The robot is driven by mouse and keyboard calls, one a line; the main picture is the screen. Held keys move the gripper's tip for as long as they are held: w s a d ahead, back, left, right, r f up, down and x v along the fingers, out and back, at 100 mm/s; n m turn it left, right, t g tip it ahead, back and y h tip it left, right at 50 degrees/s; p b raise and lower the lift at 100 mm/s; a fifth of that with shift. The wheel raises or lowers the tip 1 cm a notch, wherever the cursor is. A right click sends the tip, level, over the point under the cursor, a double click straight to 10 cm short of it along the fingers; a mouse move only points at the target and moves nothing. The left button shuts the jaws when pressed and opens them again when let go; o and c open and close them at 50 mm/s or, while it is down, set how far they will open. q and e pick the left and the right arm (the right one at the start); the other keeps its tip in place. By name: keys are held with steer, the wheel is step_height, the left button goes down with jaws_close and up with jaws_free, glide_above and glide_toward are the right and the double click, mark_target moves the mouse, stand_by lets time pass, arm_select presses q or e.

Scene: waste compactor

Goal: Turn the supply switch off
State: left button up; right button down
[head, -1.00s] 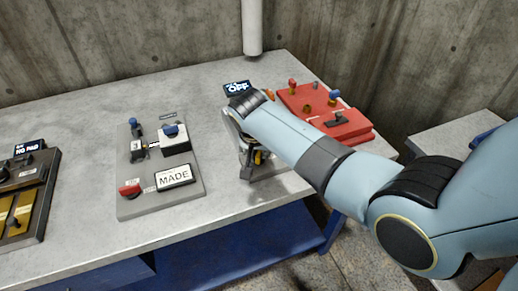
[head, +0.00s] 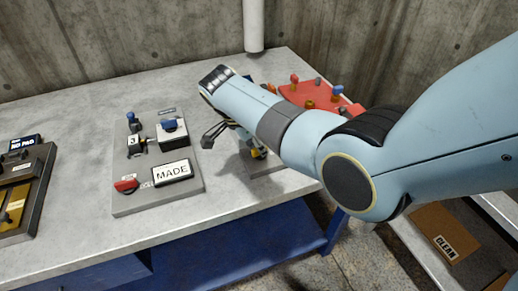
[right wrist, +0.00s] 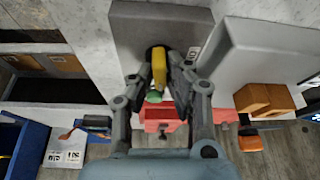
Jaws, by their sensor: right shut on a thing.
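My right gripper (right wrist: 165,80) is shut on a yellow handle (right wrist: 159,64) with a green end, seen between its fingers in the right wrist view. The handle stands over a grey panel (right wrist: 140,28). In the head view, a small yellow part (head: 257,153) shows below my right arm, and the gripper (head: 235,138) is mostly hidden by the forearm. My left gripper is not in view.
A grey panel (head: 190,195) with a blue-knobbed box, a red switch and a "MADE" plate lies to the left. A dark panel (head: 40,195) is at the far left. A red box (head: 290,92) with several knobs is behind my arm. A white pipe (head: 253,25) stands behind.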

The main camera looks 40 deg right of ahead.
steer(key=shift+f+m+g, duration=0.1)
steer(key=shift+m+g, duration=0.2)
steer(key=shift+m, duration=0.3)
steer(key=shift+b, duration=0.3)
steer(key=c, duration=1.3)
jaws_free()
steer(key=shift+c, duration=0.2)
steer(key=v, duration=1.2)
steer(key=shift+d, duration=0.15)
